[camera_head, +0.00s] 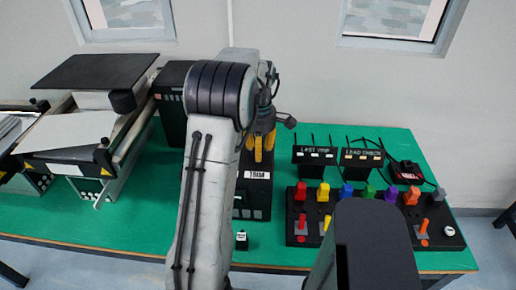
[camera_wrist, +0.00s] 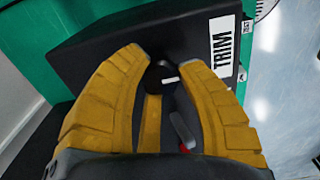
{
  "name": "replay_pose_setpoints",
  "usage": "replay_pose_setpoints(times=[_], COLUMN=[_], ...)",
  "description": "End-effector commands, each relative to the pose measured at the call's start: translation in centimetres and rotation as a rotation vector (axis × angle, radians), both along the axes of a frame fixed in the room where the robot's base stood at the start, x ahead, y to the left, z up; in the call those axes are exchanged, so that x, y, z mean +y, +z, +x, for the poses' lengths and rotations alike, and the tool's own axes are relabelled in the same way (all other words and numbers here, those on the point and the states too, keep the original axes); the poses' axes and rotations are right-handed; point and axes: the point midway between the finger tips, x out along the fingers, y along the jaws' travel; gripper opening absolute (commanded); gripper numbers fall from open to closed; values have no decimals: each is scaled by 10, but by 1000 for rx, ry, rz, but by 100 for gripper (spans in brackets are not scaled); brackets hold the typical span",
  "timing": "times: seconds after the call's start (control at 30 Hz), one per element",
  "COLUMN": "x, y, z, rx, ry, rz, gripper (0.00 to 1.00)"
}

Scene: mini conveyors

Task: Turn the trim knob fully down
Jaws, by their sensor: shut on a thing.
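The black trim box (camera_head: 254,200) stands on the green table, with a white TRIM label on it. In the wrist view, the same box (camera_wrist: 105,42) lies under my gripper, and its TRIM label (camera_wrist: 222,40) is at the upper right. My gripper (camera_wrist: 168,66) has its yellow fingertips closed around the dark trim knob (camera_wrist: 160,76), which carries a short white mark. The fingers hide part of the knob. In the head view, my gripper (camera_head: 263,150) is over the box, and the knob is hidden behind the fingers.
To the right is a black panel (camera_head: 337,248) with several coloured knobs and levers. Behind it are the LAST TRIP (camera_head: 315,155) and LEAD CHECK (camera_head: 361,158) displays. Mini conveyors (camera_head: 90,130) stand to the left. Bare green table (camera_head: 130,228) shows at the left front.

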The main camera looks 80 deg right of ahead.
Motion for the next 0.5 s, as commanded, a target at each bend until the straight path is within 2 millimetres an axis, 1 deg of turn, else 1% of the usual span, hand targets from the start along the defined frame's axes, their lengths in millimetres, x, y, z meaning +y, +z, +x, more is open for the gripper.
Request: replay_pose_setpoints(times=[0.03,0.3,0.5], x=[3,1,0], y=[-3,-1,0], z=[-3,-2,-1], rx=[-1,-1,0], ry=[-8,-6,-4], rz=[11,4,1], gripper=[37,61,61])
